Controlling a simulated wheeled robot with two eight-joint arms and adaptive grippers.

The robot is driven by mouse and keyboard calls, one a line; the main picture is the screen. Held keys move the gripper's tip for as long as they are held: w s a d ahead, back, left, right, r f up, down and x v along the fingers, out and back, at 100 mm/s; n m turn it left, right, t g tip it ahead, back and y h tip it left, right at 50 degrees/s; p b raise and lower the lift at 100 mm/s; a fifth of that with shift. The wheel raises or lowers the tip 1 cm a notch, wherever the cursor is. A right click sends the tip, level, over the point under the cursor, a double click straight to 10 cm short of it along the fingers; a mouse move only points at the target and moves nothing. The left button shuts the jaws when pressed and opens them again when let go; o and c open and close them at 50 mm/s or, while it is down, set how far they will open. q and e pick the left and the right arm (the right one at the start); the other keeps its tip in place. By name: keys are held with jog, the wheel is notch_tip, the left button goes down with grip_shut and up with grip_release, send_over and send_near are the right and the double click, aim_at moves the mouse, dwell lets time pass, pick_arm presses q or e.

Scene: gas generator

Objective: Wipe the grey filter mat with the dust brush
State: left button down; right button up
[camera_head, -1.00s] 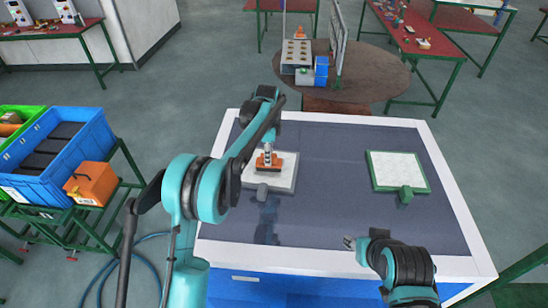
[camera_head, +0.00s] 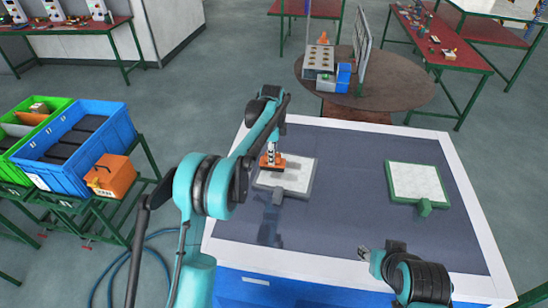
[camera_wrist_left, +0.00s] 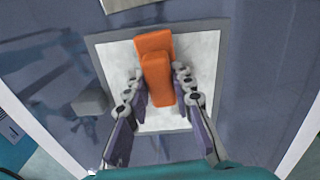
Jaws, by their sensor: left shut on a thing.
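The orange dust brush (camera_head: 271,166) is over the left part of the grey filter mat (camera_head: 301,178), a pale panel in a grey frame on the table. My left gripper (camera_head: 274,153) is shut on the brush from above. In the left wrist view the orange brush (camera_wrist_left: 156,68) sits between the two fingers, over the pale face of the mat (camera_wrist_left: 196,62). Whether the bristles touch the mat is hidden. My right gripper (camera_head: 364,253) is empty over the near right part of the table, far from the mat; its finger opening is too small to judge.
A green-framed mat (camera_head: 415,181) lies to the right on the dark tabletop (camera_head: 350,215). Blue and green crates and an orange box (camera_head: 110,178) stand on a rack at left. A round table (camera_head: 395,88) stands behind. The table's middle is clear.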

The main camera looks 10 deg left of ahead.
aim_at(283, 162)
pick_arm(q)
jog(key=shift+w+d, duration=0.1)
jog(key=shift+w, duration=0.25)
jog(key=shift+s+d+f, duration=0.1)
jog(key=shift+s+d, duration=0.1)
jog(key=shift+d, duration=0.75)
jog(key=shift+s+d, duration=0.15)
jog(key=shift+d, duration=0.75)
jog(key=shift+s+d, duration=0.15)
jog(key=shift+d, duration=3.3)
jog(key=shift+w, duration=0.65)
jog(key=shift+w+a+b, duration=0.2)
jog(key=shift+a, duration=1.8)
jog(key=shift+w+a+b, duration=0.15)
jog(key=shift+a, duration=1.85)
jog(key=shift+w+a, duration=0.15)
jog(key=shift+a, duration=1.25)
jog(key=shift+d, duration=0.1)
jog(key=shift+r+p, duration=1.9)
jog(key=shift+r, duration=1.25)
